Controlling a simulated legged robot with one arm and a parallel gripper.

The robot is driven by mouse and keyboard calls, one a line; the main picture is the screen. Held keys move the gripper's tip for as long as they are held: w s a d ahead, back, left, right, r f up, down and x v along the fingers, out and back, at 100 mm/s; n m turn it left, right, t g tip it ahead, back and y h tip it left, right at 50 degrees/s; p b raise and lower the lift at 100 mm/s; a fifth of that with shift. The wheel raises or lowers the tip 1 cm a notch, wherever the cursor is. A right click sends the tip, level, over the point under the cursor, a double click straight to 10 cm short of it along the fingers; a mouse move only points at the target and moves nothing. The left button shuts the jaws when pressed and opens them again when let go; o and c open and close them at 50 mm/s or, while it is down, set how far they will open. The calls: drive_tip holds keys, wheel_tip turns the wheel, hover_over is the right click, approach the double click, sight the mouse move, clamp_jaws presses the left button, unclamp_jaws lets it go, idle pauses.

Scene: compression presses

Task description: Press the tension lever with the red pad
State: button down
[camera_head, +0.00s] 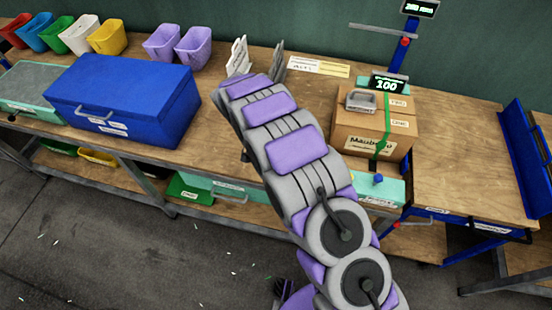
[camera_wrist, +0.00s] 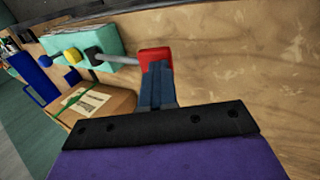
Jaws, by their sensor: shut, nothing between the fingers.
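The red pad (camera_wrist: 155,56) is at the end of a grey lever rod (camera_wrist: 118,59) that comes out of a teal housing (camera_wrist: 72,37) in the wrist view. My gripper (camera_wrist: 158,72) is shut and empty, its dark blue-grey fingers right at the pad. They overlap the pad in the picture; I cannot tell whether they touch. In the head view the teal unit (camera_head: 388,191) shows at the bench's front edge below the box. My arm hides the lever, the red pad and my gripper there.
A strapped cardboard box (camera_head: 365,130) stands on the bench behind the teal unit. Yellow (camera_wrist: 72,55) and blue (camera_wrist: 45,60) knobs sit beside the lever. A display (camera_head: 388,85) reads 100. A blue case (camera_head: 125,98) stands left; bare bench (camera_head: 462,165) lies right.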

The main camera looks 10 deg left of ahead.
drive_tip(key=p+v, duration=0.2)
drive_tip(key=v, duration=1)
drive_tip(key=shift+r, duration=0.15)
idle(1.0)
drive_tip(key=shift+s+a, duration=0.1)
drive_tip(key=shift+a, duration=0.2)
